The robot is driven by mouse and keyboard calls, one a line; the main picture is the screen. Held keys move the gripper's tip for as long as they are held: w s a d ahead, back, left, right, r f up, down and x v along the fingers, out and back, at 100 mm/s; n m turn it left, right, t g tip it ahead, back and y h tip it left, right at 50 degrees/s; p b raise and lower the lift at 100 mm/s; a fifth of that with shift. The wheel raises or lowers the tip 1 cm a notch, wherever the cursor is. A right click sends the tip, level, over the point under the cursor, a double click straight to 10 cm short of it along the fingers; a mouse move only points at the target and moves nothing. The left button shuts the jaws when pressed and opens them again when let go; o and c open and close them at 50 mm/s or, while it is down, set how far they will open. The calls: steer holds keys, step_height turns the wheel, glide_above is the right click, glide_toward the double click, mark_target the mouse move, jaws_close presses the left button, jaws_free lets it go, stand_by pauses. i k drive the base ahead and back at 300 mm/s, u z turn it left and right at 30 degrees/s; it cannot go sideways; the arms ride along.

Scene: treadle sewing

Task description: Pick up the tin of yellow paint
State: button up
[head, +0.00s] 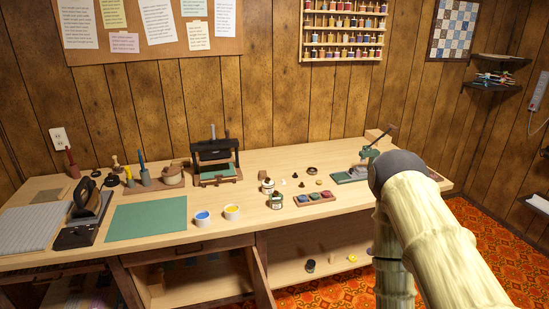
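A small white tin with yellow paint (232,213) stands upright near the front edge of the workbench (275,222), left of centre. A similar white tin with blue paint (202,219) stands just to its left, a small gap apart. My arm shows at the right, bent at a dark joint, well away from both tins. My gripper is not in view, so its state does not show.
A green mat (146,218) lies left of the tins. A dark press (214,165) stands behind them. A labelled jar (277,201) and a tray of coloured pads (314,198) lie to the right. A cabinet door (259,273) stands open below the bench.

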mark_target(232, 211)
steer(key=u, duration=3.3)
steer(key=k, duration=1.35)
steer(key=z, duration=2.25)
